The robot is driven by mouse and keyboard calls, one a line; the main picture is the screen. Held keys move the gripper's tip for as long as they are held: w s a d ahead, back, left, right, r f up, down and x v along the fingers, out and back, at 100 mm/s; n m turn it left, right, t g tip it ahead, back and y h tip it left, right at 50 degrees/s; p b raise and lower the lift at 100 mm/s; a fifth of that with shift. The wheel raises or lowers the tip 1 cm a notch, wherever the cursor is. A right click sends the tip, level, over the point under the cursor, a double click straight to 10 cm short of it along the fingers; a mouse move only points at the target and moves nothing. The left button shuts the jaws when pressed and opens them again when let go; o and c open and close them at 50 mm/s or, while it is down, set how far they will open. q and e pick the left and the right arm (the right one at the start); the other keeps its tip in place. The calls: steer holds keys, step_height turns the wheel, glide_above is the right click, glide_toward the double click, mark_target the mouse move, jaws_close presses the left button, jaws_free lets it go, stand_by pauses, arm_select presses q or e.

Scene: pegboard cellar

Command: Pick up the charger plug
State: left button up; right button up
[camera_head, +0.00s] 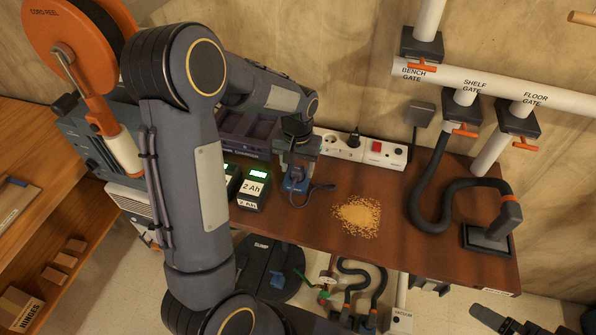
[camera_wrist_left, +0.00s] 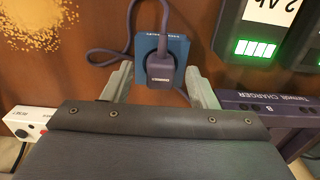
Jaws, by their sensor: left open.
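The charger plug (camera_wrist_left: 161,68) is dark blue-purple with a cord, and it sits on a small blue square block (camera_wrist_left: 176,46) on the brown bench. In the head view the plug (camera_head: 297,173) is partly hidden under my left gripper (camera_head: 296,168). In the left wrist view my left gripper (camera_wrist_left: 159,82) is open, with one grey finger on each side of the plug's near end. I see gaps between the fingers and the plug. The plug's cord loops away to the side on the bench.
Two 2 Ah batteries (camera_head: 253,188) stand close left of the plug. The charger dock (camera_head: 243,135) and a white power strip (camera_head: 362,149) are behind. A pile of yellow-brown grains (camera_head: 358,214) lies to the right. A hose (camera_head: 424,205) stands farther right.

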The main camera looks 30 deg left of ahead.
arm_select(q)
steer(key=shift+f, duration=0.95)
steer(key=shift+c, duration=0.3)
steer(key=c, duration=1)
steer(key=shift+r, duration=0.2)
